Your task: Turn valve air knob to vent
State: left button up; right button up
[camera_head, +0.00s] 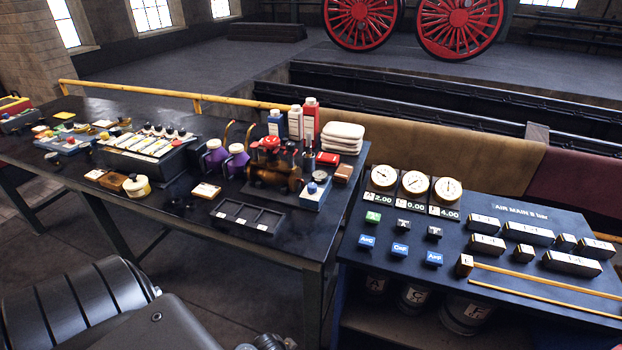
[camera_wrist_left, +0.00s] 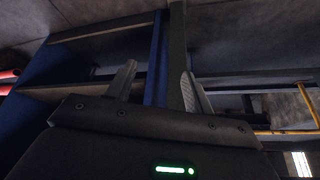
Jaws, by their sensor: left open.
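A brass valve assembly with red parts on top (camera_head: 273,172) stands on a dark base on the left table. A small blue-sided box with a white top and a round dial or knob (camera_head: 316,189) sits at its right. I cannot tell for sure which part is the air knob, and no vent mark is readable. My left gripper (camera_wrist_left: 158,88) shows in the left wrist view, open and empty, with its two grey fingers apart. It is far from the valve and near dark and blue framework. My right gripper is not in view.
The left table (camera_head: 240,218) also holds purple cans (camera_head: 236,160), bottles (camera_head: 310,120), folded white cloths (camera_head: 343,137) and a small black tray (camera_head: 247,216). The right bench carries three gauges (camera_head: 415,183), coloured blocks and yellow rods (camera_head: 545,283). A yellow rail (camera_head: 170,92) runs behind the left table.

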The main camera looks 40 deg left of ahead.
pick_arm(q)
jog(key=w+a+r+t+y+p, duration=0.15)
jog(key=w+r, duration=0.25)
jog(key=r, duration=0.7)
jog(key=w+a+r+t+p, duration=0.1)
jog(key=w+a+r+p, duration=0.15)
jog(key=r, duration=0.75)
jog(key=w+a+r+t+p, duration=0.15)
jog(key=w+r, duration=0.25)
jog(key=r, duration=0.7)
jog(key=w+a+r, duration=0.1)
jog(key=w+a, duration=0.2)
jog(key=w+a+r+t, duration=0.1)
jog(key=w+a+r, duration=0.1)
jog(key=w, duration=0.1)
jog(key=w+a+r+n+t, duration=0.1)
jog(key=w+a, duration=0.2)
jog(key=shift+w+a+r, duration=0.2)
jog(key=shift+a, duration=0.1)
jog(key=t, duration=0.2)
send_near(311, 186)
jog(key=shift+n+h, duration=0.25)
jog(key=shift+n, duration=0.15)
jog(key=shift+x, duration=5.4)
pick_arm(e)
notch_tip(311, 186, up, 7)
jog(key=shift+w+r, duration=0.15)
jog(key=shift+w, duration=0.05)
pick_arm(q)
jog(key=shift+a, duration=0.2)
